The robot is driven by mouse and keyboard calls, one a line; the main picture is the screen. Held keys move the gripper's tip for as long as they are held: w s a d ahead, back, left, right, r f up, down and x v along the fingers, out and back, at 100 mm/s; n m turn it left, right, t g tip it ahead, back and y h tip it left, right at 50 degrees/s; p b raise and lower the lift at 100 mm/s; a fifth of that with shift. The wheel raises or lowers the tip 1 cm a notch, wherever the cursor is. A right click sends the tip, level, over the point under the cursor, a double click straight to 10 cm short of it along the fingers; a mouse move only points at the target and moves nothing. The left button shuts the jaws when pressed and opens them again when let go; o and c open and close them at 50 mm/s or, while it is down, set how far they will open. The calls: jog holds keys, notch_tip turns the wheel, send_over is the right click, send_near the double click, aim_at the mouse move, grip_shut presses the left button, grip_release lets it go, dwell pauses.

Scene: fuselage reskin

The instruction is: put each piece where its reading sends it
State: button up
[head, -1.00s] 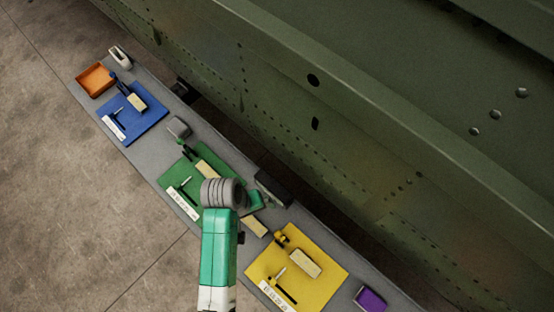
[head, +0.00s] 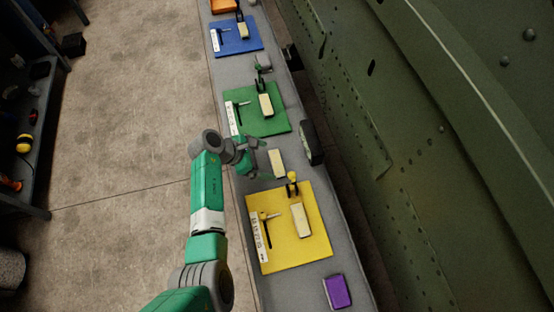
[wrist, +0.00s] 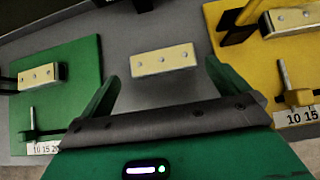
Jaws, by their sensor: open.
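A loose cream block (head: 277,163) with several dots lies on the grey bench between the green mat (head: 277,126) and the yellow mat (head: 318,252). My gripper (head: 258,158) is open and empty, just left of that block in the head view. In the wrist view the block (wrist: 163,60) shows just beyond and between the spread fingers (wrist: 163,80). Other cream blocks lie on the green mat (head: 266,105), the yellow mat (head: 301,220) and the blue mat (head: 244,32). Each mat has a dark clamp-like tool and a numbered strip. I cannot tell any reading.
A dark box (head: 312,142) stands at the bench's right edge, near the loose block. A purple block (head: 337,291) lies at the near end, an orange tray (head: 222,5) at the far end. The green fuselage (head: 430,150) borders the right; shelving (head: 38,125) stands far left.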

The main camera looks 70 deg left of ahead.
aim_at(276, 162)
jog(key=x, duration=0.4)
jog(key=shift+w+d+f+b, duration=0.15)
jog(key=shift+f+b, duration=0.1)
jog(key=shift+b, duration=0.15)
jog(key=shift+c, duration=0.2)
jog(key=c, duration=0.8)
jog(key=shift+o, duration=0.2)
jog(key=shift+r, duration=0.65)
notch_tip(276, 162, up, 3)
jog(key=shift+f+p, duration=0.2)
jog(key=shift+p, duration=0.45)
jog(key=s+d+r+p, duration=0.1)
jog(key=s+d, duration=0.2)
jog(key=s, duration=1.2)
jog(key=shift+s, duration=0.4)
